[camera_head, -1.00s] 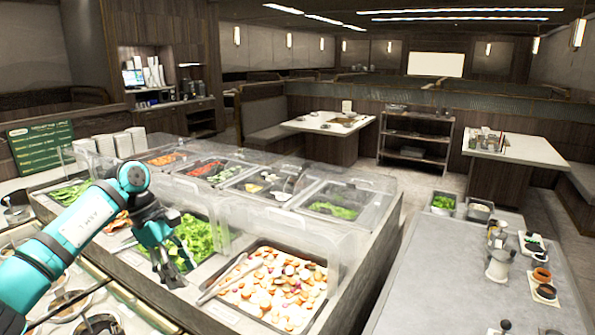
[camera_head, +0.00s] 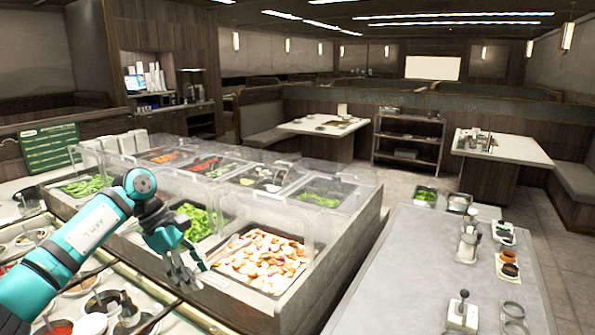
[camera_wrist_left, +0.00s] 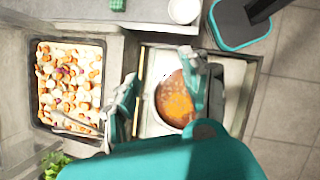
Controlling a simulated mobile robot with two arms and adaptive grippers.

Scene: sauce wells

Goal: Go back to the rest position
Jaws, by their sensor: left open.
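My left gripper (camera_head: 188,277) is teal with dark grey fingers. It is open and empty, hanging above the near edge of the food counter (camera_head: 337,270), left of the tray of chopped vegetables (camera_head: 262,262). In the left wrist view its two fingers (camera_wrist_left: 163,100) are apart. A round well of orange-brown sauce (camera_wrist_left: 177,100) shows between and below them. My right gripper is in neither view.
Several sauce wells with ladles (camera_head: 103,302) line the lower left. Clear guards (camera_head: 235,208) cover the food trays.

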